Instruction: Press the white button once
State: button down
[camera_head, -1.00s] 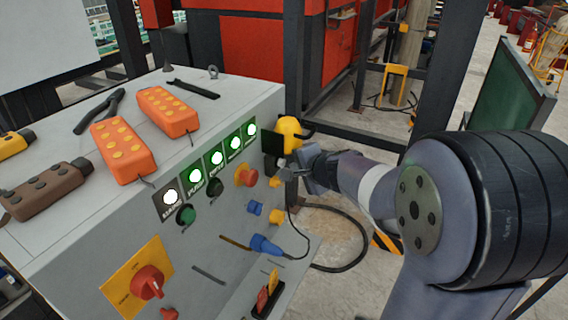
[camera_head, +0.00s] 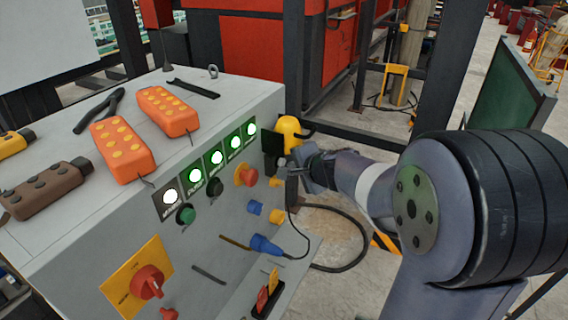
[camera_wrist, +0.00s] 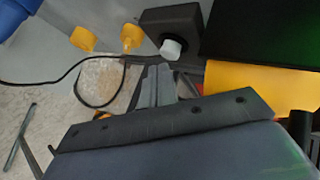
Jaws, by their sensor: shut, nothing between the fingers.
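The white button (camera_wrist: 171,48) sticks out of a small black box (camera_wrist: 168,24) in the wrist view. In the head view the white button (camera_head: 282,162) is a small pale spot at the right end of the grey control cabinet, partly crowded by my gripper. My gripper (camera_head: 294,169) is shut and empty, close by the button. In the wrist view the shut fingertips of my gripper (camera_wrist: 160,72) lie just below the button, with a small gap in the picture. I cannot tell the gap in depth.
The grey cabinet (camera_head: 70,240) carries lit indicators (camera_head: 217,158), a red emergency button (camera_head: 249,175), a green button (camera_head: 186,215) and a red rotary switch (camera_head: 149,283). A yellow part (camera_head: 288,128) stands beside the black box. A black cable (camera_head: 358,225) hangs below.

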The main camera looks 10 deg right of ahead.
jog(key=shift+w+a, duration=0.5)
jog(key=shift+a, duration=0.15)
dwell(0.9)
jog(key=shift+w+a+r, duration=0.1)
jog(key=shift+a+r, duration=0.15)
dwell(0.9)
jog(key=shift+d, duration=0.15)
jog(key=shift+s+d+f+b, duration=0.2)
jog(key=shift+s+d+b, duration=0.1)
jog(key=shift+s+d, duration=0.2)
jog(key=shift+d, duration=0.1)
jog(key=s+d+b, duration=0.1)
jog(key=d, duration=0.1)
jog(key=s+d, duration=0.2)
jog(key=shift+d+b, duration=0.1)
jog(key=shift+b, duration=0.25)
dwell(0.5)
